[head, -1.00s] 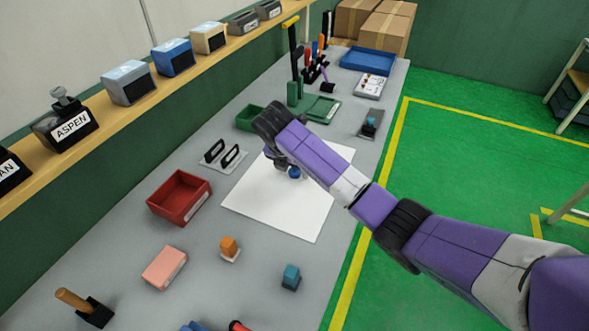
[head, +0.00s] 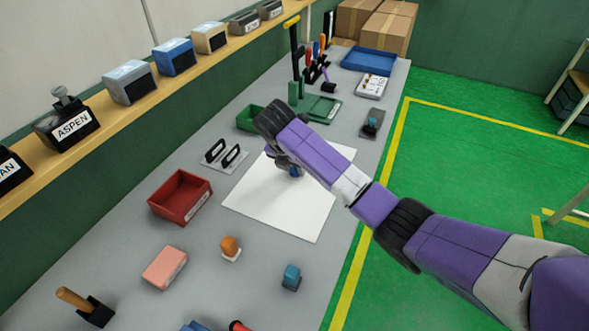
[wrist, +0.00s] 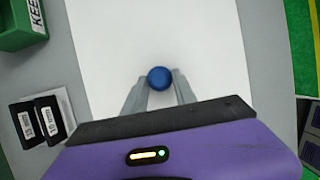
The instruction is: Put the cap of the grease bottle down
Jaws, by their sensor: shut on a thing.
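A round blue cap (wrist: 160,78) is between the two grey fingers of my gripper (wrist: 159,88) in the wrist view, and the fingers are shut on it. In the head view my gripper (head: 287,166) is over the white sheet (head: 270,208), with the blue cap (head: 296,172) partly hidden by the gripper and arm. I cannot tell whether the cap touches the sheet or whether a bottle is beneath it.
Left of the sheet are a grey rack with two black pieces (head: 224,155) and a red bin (head: 180,197). A green bin (head: 250,118) stands behind. An orange item (head: 230,247) and a teal block (head: 291,276) lie in front. Much of the sheet is bare.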

